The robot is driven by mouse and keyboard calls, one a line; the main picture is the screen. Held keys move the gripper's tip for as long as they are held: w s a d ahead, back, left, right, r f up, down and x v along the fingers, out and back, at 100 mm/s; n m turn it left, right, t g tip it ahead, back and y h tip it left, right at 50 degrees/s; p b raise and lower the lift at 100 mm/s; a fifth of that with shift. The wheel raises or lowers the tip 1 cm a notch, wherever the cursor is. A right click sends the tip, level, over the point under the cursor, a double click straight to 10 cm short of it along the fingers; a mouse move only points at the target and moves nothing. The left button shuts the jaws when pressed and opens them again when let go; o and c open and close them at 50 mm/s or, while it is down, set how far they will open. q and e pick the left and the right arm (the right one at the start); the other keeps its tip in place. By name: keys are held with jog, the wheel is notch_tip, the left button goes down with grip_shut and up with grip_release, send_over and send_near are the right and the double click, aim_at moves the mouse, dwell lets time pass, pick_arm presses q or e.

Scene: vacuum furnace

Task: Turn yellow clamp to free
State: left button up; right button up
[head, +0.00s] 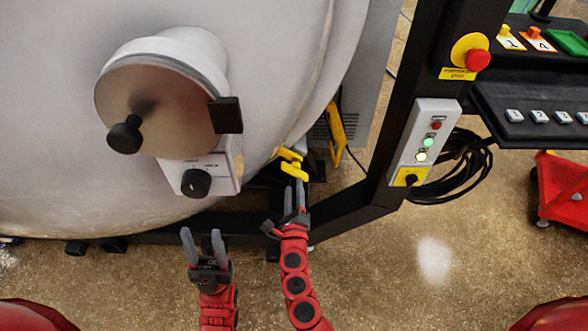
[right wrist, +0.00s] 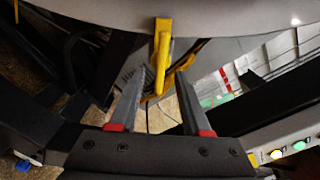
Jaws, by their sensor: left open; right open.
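The yellow clamp (head: 292,165) sits at the lower right edge of the large grey furnace door (head: 270,60). In the right wrist view the yellow clamp (right wrist: 162,55) hangs from the door's rim, between and just beyond the fingertips. My right gripper (head: 296,190) is open right below the clamp, and its two grey fingers (right wrist: 158,108) stand on either side of the clamp's lower end. I cannot tell whether they touch it. My left gripper (head: 203,240) is open and empty below the door, left of the right gripper.
A round port cover with a black knob (head: 125,135) and a dial box (head: 197,182) stick out from the door. A black frame post carries a red emergency stop (head: 477,60) and a control panel (head: 423,142). A shelf with colored trays (head: 540,40) stands at right.

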aim_at(295, 176)
jog(key=w, duration=0.7)
grip_shut()
